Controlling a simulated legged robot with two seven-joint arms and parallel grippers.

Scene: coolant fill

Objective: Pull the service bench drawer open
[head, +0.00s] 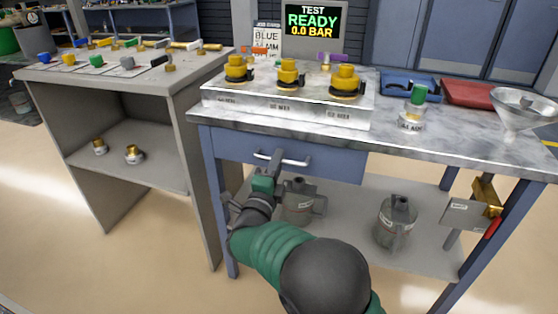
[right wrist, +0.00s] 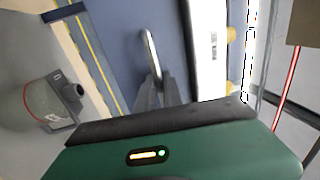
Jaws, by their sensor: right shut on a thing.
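The service bench drawer (head: 335,164) is a blue front under the grey bench top and looks closed. Its silver bar handle (head: 291,161) runs across the front. My right gripper (head: 275,160) is at the left part of the handle, shut on it. In the right wrist view the handle (right wrist: 150,50) runs up from between the gripper fingers (right wrist: 158,90). The fingertips are partly hidden by the gripper body there. My left gripper is not in either view.
Metal jugs (head: 299,200) and (head: 397,220) stand on the lower shelf below the drawer. A grey shelf unit (head: 140,120) is close at left.

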